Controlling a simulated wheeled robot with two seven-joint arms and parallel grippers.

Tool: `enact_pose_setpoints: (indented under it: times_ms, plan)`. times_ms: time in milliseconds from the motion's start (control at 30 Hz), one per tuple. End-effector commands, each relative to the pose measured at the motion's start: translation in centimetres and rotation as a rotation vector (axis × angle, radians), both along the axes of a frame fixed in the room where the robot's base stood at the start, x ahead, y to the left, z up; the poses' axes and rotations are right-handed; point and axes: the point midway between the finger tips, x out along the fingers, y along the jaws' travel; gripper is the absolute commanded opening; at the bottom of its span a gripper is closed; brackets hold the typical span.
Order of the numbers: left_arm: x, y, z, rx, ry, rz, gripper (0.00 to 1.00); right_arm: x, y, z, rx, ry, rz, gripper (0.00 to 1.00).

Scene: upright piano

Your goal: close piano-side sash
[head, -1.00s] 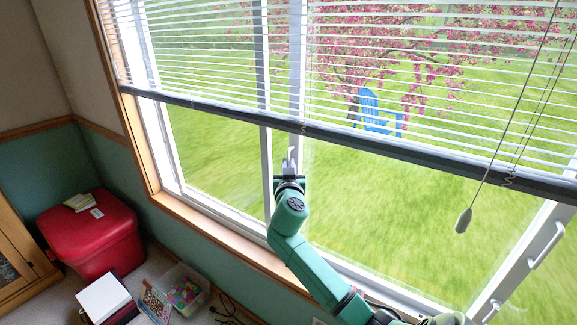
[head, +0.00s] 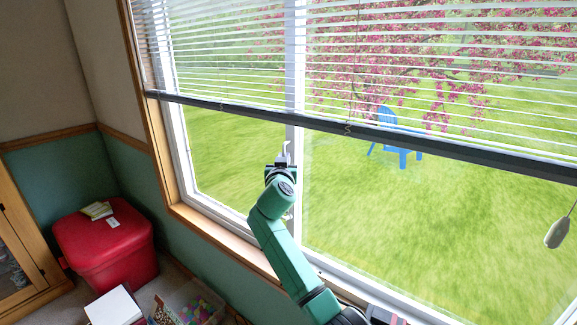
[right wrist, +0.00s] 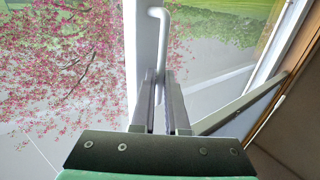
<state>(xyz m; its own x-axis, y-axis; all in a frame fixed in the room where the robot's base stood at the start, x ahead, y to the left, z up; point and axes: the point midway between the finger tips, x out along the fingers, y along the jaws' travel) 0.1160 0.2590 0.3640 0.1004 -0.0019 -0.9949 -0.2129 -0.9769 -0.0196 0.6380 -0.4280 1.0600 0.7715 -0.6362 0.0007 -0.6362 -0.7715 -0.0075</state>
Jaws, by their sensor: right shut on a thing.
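The sash is a tall sliding pane with a white upright stile (head: 294,150), near the middle of the window in the head view. A white bent handle (head: 285,150) stands on this stile. My right gripper (head: 281,166) is shut on the handle, reaching up from below. In the right wrist view the handle (right wrist: 159,40) rises between the fingers of my right gripper (right wrist: 161,84). The stile (right wrist: 143,60) is just left of it. In the head view the meeting uprights of the window look lined up. My left gripper is not in view.
A lowered white blind (head: 400,90) covers the upper window, its dark bottom rail (head: 410,141) just above my gripper. A cord pull (head: 557,233) hangs at right. A wooden sill (head: 225,235) runs below. A red storage box (head: 105,250) stands at lower left.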

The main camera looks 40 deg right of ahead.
Motion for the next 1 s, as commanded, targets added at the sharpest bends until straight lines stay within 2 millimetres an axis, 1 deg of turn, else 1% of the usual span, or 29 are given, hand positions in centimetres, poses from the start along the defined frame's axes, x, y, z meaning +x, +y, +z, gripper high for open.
enact_pose_setpoints:
  times_ms: [167,200,267,567,700,767,867,967,1000]
  plan:
    - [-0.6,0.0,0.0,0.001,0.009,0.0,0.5,0.1,0.2,0.1,0.002,-0.003,0.006,0.0]
    - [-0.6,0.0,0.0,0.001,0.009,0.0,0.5,0.1,0.2,0.1,0.001,-0.003,0.006,0.2]
    - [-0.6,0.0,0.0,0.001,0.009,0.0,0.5,0.1,0.2,0.1,0.002,-0.003,0.005,0.42]
    - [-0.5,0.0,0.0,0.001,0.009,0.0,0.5,0.0,0.1,0.1,0.001,-0.002,0.002,0.42]
    - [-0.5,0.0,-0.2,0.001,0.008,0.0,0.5,-0.5,0.6,0.0,0.001,-0.003,0.004,0.42]
    - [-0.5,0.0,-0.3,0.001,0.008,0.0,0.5,-1.1,1.1,-0.1,0.002,-0.003,0.004,0.42]
    - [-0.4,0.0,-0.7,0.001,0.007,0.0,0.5,-2.7,2.4,-0.2,0.004,-0.005,0.006,0.42]
    - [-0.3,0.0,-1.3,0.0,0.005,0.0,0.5,-4.9,4.2,-0.3,0.005,-0.004,0.005,0.42]
    - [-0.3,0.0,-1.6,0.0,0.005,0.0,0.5,-5.8,5.1,-0.4,0.005,-0.004,0.007,0.42]
